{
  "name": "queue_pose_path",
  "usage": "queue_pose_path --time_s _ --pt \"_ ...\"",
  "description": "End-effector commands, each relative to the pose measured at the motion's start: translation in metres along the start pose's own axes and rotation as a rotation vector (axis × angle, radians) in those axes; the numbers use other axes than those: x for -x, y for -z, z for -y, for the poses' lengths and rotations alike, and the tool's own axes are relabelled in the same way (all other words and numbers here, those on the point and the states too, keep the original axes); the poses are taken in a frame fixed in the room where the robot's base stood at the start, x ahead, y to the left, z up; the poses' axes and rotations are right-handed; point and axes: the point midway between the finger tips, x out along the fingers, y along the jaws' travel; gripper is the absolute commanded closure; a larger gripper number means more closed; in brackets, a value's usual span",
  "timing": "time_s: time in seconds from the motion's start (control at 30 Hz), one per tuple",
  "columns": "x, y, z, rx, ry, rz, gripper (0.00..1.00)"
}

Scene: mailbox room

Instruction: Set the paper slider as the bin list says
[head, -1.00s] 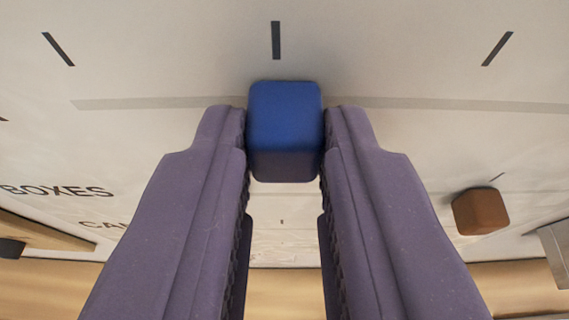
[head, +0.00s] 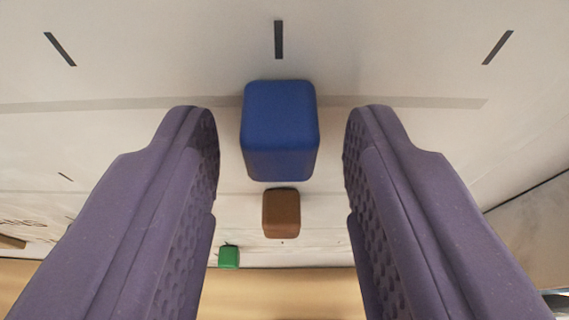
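A blue slider knob (head: 280,130) stands on a pale panel, on a grey slot line (head: 420,102). It sits just under a dark tick mark (head: 279,40), nearly in line with it. Two more ticks show to the left (head: 60,48) and right (head: 497,48). My gripper (head: 282,125) is open around the blue knob, with a clear gap on each side. A brown knob (head: 281,213) and a green knob (head: 229,257) show lower in the picture. No readable label shows which knob is paper, and no bin list is in view.
The slot line ends a little short of the right tick and runs out of the picture at left. Blurred lettering (head: 22,223) is at the left edge. A tan strip (head: 280,285) runs along the bottom. A dark panel edge (head: 530,190) is at right.

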Motion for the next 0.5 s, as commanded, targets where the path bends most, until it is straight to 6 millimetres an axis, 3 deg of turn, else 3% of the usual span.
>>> queue_pose_path --time_s 0.33,0.5 --pt "0.003 0.000 0.000 0.000 0.000 0.000 0.51" --pt "0.028 0.000 0.000 0.000 -0.002 -0.002 0.51"
